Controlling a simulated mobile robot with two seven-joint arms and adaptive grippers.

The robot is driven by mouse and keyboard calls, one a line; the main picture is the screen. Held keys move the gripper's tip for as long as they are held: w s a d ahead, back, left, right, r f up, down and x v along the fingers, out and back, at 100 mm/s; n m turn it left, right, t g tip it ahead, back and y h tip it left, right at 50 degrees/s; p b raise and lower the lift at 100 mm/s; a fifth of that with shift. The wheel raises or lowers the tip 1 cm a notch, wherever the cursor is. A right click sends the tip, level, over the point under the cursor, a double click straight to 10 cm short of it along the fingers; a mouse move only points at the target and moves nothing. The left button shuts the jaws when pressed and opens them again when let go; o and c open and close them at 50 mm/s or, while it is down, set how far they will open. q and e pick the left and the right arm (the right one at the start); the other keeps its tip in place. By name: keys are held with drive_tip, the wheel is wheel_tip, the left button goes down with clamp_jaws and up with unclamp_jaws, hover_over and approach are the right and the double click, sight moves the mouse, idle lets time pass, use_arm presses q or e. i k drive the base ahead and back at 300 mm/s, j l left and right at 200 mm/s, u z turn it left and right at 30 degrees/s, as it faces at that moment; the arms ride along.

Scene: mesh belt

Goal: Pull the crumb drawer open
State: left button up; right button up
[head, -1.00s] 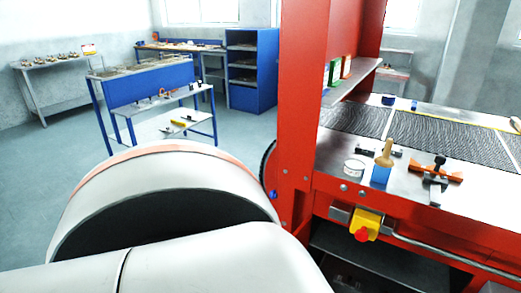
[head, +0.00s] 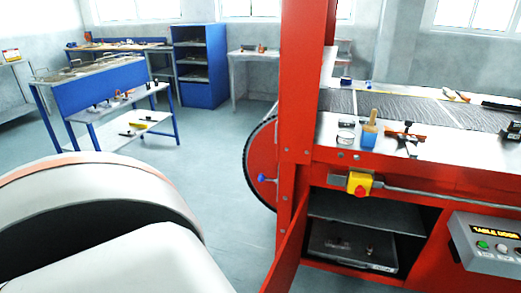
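The red belt machine's lower cabinet stands open. Inside its bottom lies a dark flat tray or drawer (head: 335,246) with a small pale label at its front right corner; it looks like the crumb drawer, but I cannot be sure. It sits inside the cabinet, under a dark shelf (head: 365,215). A red door panel (head: 287,252) stands swung out at the opening's left side. Neither gripper is in view. Only a large white link of my own arm fills the lower left, well left of the cabinet.
A yellow box with a red button (head: 358,184) and a rail (head: 440,199) sit above the opening. A grey control box (head: 490,245) juts out at right. Floor (head: 225,215) left of the machine is clear.

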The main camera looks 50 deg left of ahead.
sight(383, 256)
drive_tip(key=k+j, duration=0.25)
drive_tip(key=j, duration=0.15)
drive_tip(key=k+j+u, duration=0.1)
drive_tip(key=k+j, duration=0.15)
drive_tip(key=j, duration=0.15)
drive_tip(key=i+j, duration=0.1)
drive_tip(key=j, duration=0.35)
drive_tip(key=i+j, duration=0.1)
drive_tip(key=j, duration=0.35)
drive_tip(key=j+u, duration=0.1)
drive_tip(key=j, duration=0.35)
drive_tip(key=k+l, duration=0.1)
drive_tip(key=l, duration=1.05)
drive_tip(key=k+l, duration=0.15)
drive_tip(key=l, duration=0.45)
drive_tip(key=i+l, duration=0.1)
drive_tip(key=l, duration=0.35)
drive_tip(key=i+l, duration=0.15)
drive_tip(key=l, duration=0.35)
drive_tip(key=i+l, duration=0.15)
drive_tip(key=i, duration=0.4)
drive_tip(key=i+l+u, duration=0.1)
drive_tip(key=i, duration=0.5)
drive_tip(key=l, duration=0.1)
